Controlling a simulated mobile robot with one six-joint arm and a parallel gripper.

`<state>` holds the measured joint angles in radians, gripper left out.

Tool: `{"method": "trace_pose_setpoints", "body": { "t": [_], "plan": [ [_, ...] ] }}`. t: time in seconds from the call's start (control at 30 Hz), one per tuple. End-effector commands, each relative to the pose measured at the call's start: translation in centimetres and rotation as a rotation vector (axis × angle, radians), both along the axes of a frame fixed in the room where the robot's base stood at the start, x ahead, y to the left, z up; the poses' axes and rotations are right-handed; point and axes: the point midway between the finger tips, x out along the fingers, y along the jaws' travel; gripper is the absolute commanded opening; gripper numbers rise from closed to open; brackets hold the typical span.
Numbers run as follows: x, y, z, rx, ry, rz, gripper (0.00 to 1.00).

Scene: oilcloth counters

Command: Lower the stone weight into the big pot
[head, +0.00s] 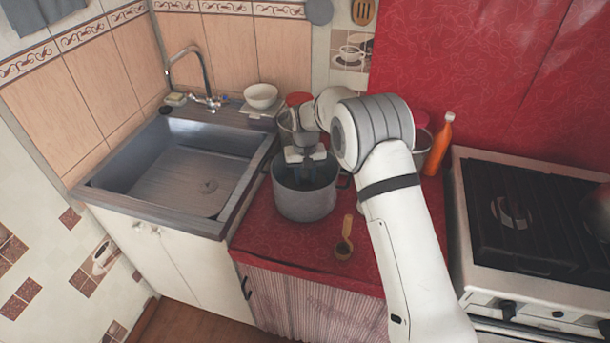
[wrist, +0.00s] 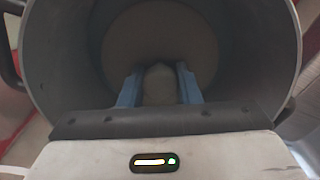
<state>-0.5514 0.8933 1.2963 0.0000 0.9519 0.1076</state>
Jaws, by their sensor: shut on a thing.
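The big pot (head: 305,205) is a grey metal pot standing on the red counter between the sink and the stove. Its inner wall (wrist: 70,55) fills much of the wrist view. My gripper (head: 305,178) points down into the pot's mouth. In the wrist view its blue fingers (wrist: 160,88) are shut on a pale rounded stone weight (wrist: 160,84). A round tan disc (wrist: 160,35) lies below it inside the pot. I cannot tell whether the stone touches the disc. In the head view the stone is hidden by my gripper and the pot.
A wooden-handled spoon (head: 345,238) lies on the red counter (head: 285,238) just right of the pot. The sink (head: 180,175) is at left, with a white bowl (head: 261,95) behind. An orange bottle (head: 440,143) stands behind my arm, and the stove (head: 525,215) is at right.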

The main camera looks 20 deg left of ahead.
Motion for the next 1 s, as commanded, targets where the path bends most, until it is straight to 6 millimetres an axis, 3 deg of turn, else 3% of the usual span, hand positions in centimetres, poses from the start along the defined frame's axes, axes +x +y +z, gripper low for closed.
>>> {"method": "trace_pose_setpoints", "body": {
  "t": [1.0],
  "plan": [
    [0.1,0.0,-1.3,0.001,-0.002,0.000,0.00]
  ]
}}
